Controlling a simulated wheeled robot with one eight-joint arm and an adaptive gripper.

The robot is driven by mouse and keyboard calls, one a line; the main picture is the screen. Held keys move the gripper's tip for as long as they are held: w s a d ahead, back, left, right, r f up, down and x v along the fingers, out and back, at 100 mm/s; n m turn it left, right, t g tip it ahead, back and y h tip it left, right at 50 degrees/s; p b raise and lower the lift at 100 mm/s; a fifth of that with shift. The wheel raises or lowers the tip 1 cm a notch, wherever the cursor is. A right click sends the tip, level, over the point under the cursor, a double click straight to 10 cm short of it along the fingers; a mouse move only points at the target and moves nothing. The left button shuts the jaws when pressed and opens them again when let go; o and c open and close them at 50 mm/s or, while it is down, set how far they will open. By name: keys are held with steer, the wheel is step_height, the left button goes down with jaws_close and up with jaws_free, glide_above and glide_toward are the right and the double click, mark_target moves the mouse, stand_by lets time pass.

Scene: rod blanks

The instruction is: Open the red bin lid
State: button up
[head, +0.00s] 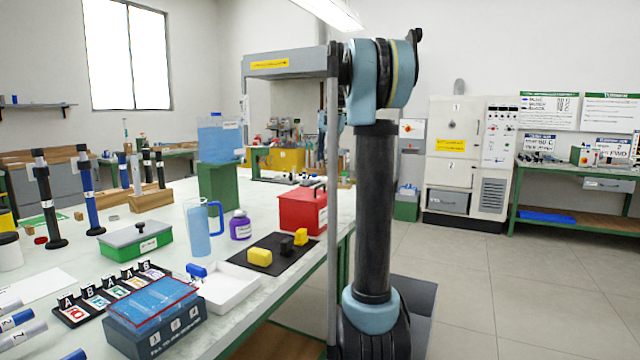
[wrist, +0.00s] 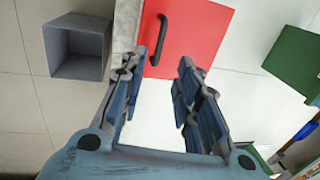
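The red bin (head: 300,212) stands on the pale worktable, next to a black mat, with its lid looking shut. In the wrist view, the red lid (wrist: 203,38) fills the top middle, with a dark bar handle (wrist: 160,38) near its left edge. My gripper (wrist: 163,62) is open and empty. Its fingers are spread apart below the handle in the picture, with the left fingertip close to the handle's lower end. I cannot tell whether they touch. In the head view my arm and a grey post hide most of the gripper.
A purple-labelled jar (head: 240,226), a blue jug (head: 196,232) and yellow blocks (head: 260,256) on the black mat (head: 268,280) stand near the bin. A green stand (head: 219,188) is behind. A grey open box (wrist: 78,48) is on the floor beyond the table edge.

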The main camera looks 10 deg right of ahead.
mark_target(321, 185)
steer(key=f, duration=0.3)
steer(key=a+f, duration=0.1)
steer(key=f, duration=0.2)
steer(key=w+f, duration=0.1)
steer(key=f, duration=0.2)
steer(key=shift+a+f, duration=0.3)
steer(key=shift+f, duration=0.1)
jaws_close()
